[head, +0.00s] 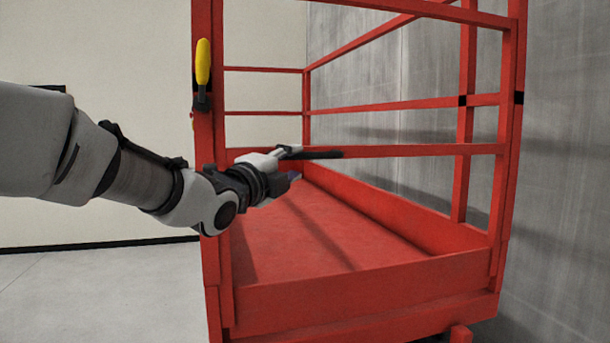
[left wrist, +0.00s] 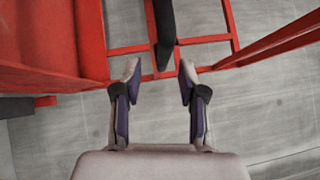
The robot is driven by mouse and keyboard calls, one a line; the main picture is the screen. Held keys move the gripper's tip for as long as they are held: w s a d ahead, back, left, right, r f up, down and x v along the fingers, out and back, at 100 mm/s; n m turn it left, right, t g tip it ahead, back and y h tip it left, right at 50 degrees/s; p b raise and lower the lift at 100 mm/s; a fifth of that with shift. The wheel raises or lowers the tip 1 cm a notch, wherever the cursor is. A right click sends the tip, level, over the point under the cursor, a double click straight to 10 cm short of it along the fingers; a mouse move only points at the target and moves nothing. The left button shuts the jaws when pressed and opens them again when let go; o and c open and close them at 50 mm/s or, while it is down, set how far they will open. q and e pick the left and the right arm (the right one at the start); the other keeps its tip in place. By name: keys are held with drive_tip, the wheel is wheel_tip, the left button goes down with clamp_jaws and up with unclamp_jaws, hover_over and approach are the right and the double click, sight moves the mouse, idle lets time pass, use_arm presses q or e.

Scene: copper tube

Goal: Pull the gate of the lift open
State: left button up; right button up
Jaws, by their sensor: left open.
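The red lift (head: 340,295) fills the middle and right of the head view. My left gripper (head: 293,165) is open at that black end, inside the left post. In the left wrist view, a black bar (left wrist: 165,25) reaches down between the open fingers of the left gripper (left wrist: 160,72), with a gap on each side. Whether it is within their depth I cannot tell. My right gripper is not in view.
A yellow-handled lever (head: 203,62) is on the lift's left post (head: 205,130), just above my left arm. More red rails (head: 265,70) enclose the platform. A grey wall (head: 565,170) stands close on the right. The floor (head: 100,290) at left is clear.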

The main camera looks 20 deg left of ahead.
sight(304, 157)
use_arm(q)
drive_tip(key=shift+w+d+r+p, duration=0.25)
drive_tip(key=shift+w+r+p, duration=0.1)
drive_tip(key=shift+w+p, duration=0.15)
drive_tip(key=shift+w+d+r+p, duration=0.25)
drive_tip(key=shift+w+r+p, duration=0.05)
drive_tip(key=shift+w+p, duration=0.15)
drive_tip(key=p+x, duration=0.1)
drive_tip(key=x, duration=0.2)
drive_tip(key=shift+w+f, duration=0.1)
drive_tip(key=shift+f, duration=0.1)
drive_tip(key=shift+w+a+f, duration=0.1)
drive_tip(key=shift+w+f, duration=0.1)
drive_tip(key=shift+s+r, duration=0.1)
drive_tip(key=shift+s, duration=0.1)
clamp_jaws()
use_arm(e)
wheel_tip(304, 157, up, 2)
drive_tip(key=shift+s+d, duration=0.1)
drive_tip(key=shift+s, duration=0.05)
